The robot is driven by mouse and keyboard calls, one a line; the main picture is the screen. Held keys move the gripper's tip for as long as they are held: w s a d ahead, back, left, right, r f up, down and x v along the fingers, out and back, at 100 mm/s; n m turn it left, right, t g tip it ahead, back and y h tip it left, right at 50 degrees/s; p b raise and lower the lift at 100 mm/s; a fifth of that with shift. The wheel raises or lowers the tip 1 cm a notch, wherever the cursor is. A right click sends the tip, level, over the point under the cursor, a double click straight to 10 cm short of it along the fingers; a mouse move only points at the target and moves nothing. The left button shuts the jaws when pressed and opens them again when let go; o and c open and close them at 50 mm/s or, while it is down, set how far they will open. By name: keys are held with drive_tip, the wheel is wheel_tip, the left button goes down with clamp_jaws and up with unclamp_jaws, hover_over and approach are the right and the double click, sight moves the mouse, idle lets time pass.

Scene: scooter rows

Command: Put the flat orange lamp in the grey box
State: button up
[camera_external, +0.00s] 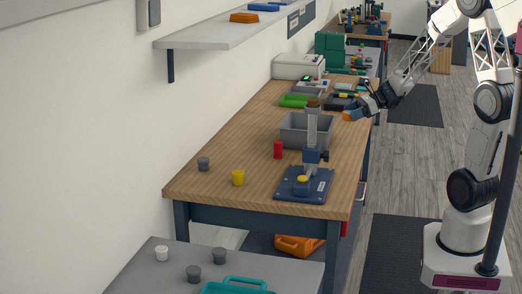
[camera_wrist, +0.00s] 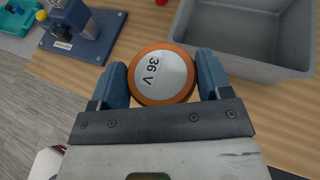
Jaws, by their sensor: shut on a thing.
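The flat orange lamp is a round disc with an orange rim and a pale face marked "36 V" in the wrist view (camera_wrist: 161,75). My gripper (camera_wrist: 162,80) is shut on it, with a blue finger on each side. In the external view my gripper (camera_external: 362,108) holds the orange lamp (camera_external: 349,115) above the right edge of the wooden bench, to the right of the grey box (camera_external: 292,138). The grey box also shows at the top right of the wrist view (camera_wrist: 243,62), beyond the lamp; its visible inside is empty.
A blue press (camera_external: 304,185) stands in front of the box, its column partly covering it. A red cylinder (camera_external: 278,150), a yellow cup (camera_external: 238,177) and a grey cup (camera_external: 203,164) stand on the bench (camera_external: 215,185). Green trays (camera_external: 299,100) and devices lie behind.

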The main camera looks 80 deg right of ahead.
drive_tip(key=shift+s+a+f+h, duration=0.15)
drive_tip(key=shift+s+h, duration=0.15)
drive_tip(key=shift+s, duration=0.35)
drive_tip(key=shift+w, duration=0.1)
drive_tip(key=w+d+f, duration=0.1)
drive_tip(key=w+d, duration=0.7)
drive_tip(key=w, duration=0.5)
drive_tip(key=shift+w+d+f, duration=0.15)
drive_tip(key=shift+w+f, duration=0.05)
drive_tip(key=shift+w, duration=0.05)
drive_tip(key=shift+f, duration=1.75)
drive_tip(key=shift+f, duration=0.6)
drive_tip(key=o, duration=1)
